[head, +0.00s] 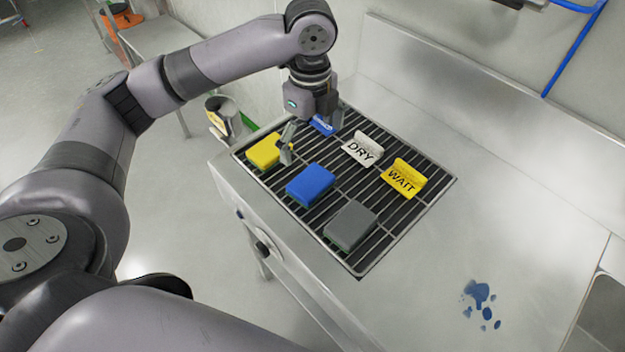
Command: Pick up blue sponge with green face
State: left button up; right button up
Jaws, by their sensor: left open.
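The blue sponge (311,182) lies flat on the dark slatted grate (398,228), between a yellow sponge (262,148) and a grey one (351,222). One finger is in front of the right end of the yellow sponge. My right gripper is not in view.
A blue sign (322,124), partly behind my gripper, a white DRY sign (363,149) and a yellow WAIT sign (405,179) stand along the grate's far side. Blue spots (479,293) mark the otherwise clear steel counter (510,215) to the right. A wall rises behind.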

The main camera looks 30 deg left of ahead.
pick_arm(q)
send_over(311, 180)
notch_tip(311, 180, down, 8)
jog(key=shift+s+f+p, duration=0.1)
jog(key=shift+s+p, duration=0.05)
jog(key=shift+p, duration=0.25)
notch_tip(311, 180, down, 4)
jog(key=shift+f+p, duration=0.1)
jog(key=shift+p, duration=0.5)
jog(key=shift+f, duration=0.5)
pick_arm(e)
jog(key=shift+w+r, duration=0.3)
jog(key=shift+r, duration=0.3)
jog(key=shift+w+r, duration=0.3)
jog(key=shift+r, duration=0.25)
pick_arm(q)
jog(key=shift+c, duration=0.5)
jog(key=c, duration=0.7)
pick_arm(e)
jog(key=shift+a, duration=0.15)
pick_arm(q)
jog(key=shift+r, duration=0.15)
notch_tip(311, 180, up, 20)
jog(key=shift+f+b, duration=0.1)
jog(key=shift+b, duration=0.8)
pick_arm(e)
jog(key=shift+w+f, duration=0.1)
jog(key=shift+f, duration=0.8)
